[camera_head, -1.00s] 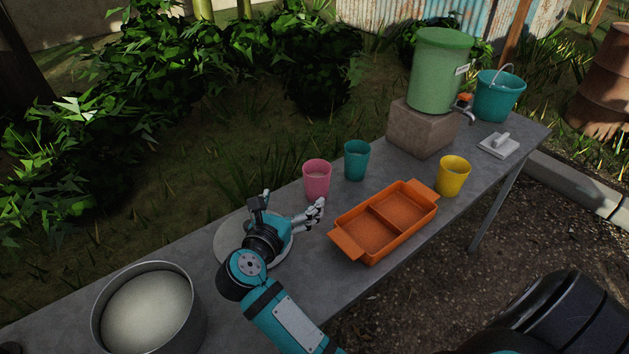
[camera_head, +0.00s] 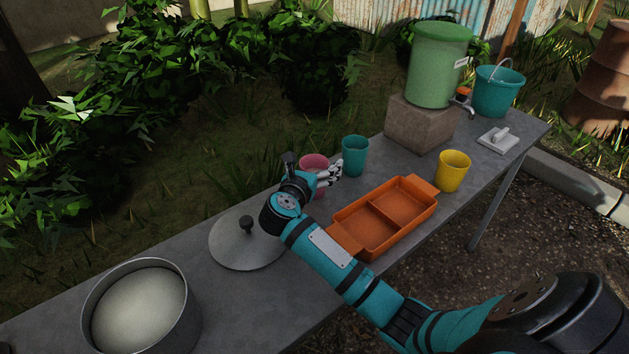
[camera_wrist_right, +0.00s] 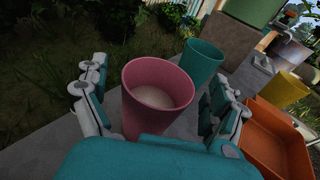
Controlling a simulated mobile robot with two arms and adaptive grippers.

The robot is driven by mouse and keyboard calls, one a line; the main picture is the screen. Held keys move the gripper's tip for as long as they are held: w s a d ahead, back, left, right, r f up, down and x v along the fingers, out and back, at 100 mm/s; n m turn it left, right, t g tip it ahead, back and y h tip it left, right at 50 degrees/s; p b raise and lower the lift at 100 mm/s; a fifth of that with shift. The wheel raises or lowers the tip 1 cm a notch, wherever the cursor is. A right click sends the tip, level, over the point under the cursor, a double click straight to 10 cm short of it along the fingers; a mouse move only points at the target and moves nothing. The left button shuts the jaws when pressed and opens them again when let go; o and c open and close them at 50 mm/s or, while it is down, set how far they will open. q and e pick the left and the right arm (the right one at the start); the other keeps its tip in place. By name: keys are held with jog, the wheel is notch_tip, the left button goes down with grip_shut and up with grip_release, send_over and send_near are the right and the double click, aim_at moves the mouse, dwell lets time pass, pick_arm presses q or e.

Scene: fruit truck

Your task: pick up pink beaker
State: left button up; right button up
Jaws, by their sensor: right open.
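The pink beaker (camera_head: 314,161) stands upright on the grey table, partly hidden behind my right gripper (camera_head: 326,176) in the head view. In the right wrist view the pink beaker (camera_wrist_right: 157,95) is between the two spread fingers of my right gripper (camera_wrist_right: 158,112), with a pale bottom or content inside. The fingers are open on either side of it; a gap shows on both sides. My left gripper is not in view.
A teal beaker (camera_head: 355,156) stands close to the right of the pink one. An orange divided tray (camera_head: 345,235), a yellow beaker (camera_head: 453,171), a round lid (camera_head: 232,250) and a large pot (camera_head: 190,315) are on the table. A stone block (camera_head: 420,128) carries a green dispenser (camera_head: 437,70).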

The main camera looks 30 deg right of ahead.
jog(key=shift+w+d+f, duration=0.1)
jog(key=shift+w+d, duration=0.05)
jog(key=shift+c, duration=0.6)
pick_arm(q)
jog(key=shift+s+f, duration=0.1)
pick_arm(e)
jog(key=c, duration=1.3)
jog(key=shift+r, duration=0.2)
